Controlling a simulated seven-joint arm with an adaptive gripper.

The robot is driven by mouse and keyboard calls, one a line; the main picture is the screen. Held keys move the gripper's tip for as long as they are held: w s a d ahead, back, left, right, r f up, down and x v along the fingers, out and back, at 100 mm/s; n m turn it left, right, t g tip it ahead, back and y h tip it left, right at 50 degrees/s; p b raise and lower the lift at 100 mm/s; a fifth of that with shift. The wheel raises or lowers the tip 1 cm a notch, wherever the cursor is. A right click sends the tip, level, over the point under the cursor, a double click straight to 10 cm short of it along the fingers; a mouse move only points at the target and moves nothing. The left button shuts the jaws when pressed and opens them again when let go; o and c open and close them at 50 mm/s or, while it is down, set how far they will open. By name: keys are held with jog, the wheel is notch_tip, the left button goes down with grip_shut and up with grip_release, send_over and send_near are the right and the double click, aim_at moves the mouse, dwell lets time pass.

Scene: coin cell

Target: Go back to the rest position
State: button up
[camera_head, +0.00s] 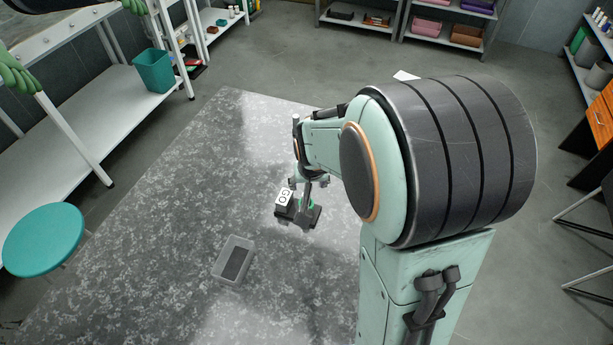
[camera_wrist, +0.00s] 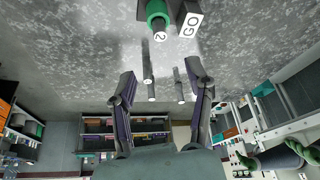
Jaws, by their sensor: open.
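My gripper (camera_head: 304,190) hangs over the right middle of the grey mottled table, close to a small device there. In the wrist view my gripper (camera_wrist: 160,76) shows two dark fingers spread wide apart, with nothing held between the tips. The device has a white face marked GO (camera_head: 284,196), also seen in the wrist view (camera_wrist: 190,24). My arm partly hides the device in the head view.
A grey open tray (camera_head: 236,260) with a dark inside stands on the table (camera_head: 180,190), left of and nearer than the device. A teal stool (camera_head: 44,240) and a white bench with a teal bin (camera_head: 154,70) stand at the left. The table's left part is clear.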

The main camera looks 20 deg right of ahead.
dwell(0.4)
jog(key=s+a+r+n+t, duration=0.1)
jog(key=a+r, duration=0.1)
jog(key=r, duration=0.3)
jog(key=s+a+r+t, duration=0.1)
jog(key=a+r, duration=0.2)
jog(key=r, duration=0.1)
jog(key=s+a+n+g+y, duration=0.1)
jog(key=s+a+n+g, duration=0.1)
jog(key=s, duration=0.8)
jog(key=s+a+f+n+g+y, duration=0.1)
jog(key=s+g, duration=0.3)
jog(key=s, duration=0.6)
jog(key=shift+a+f+n+g, duration=0.3)
jog(key=shift+a+n, duration=0.1)
jog(key=shift+a, duration=0.3)
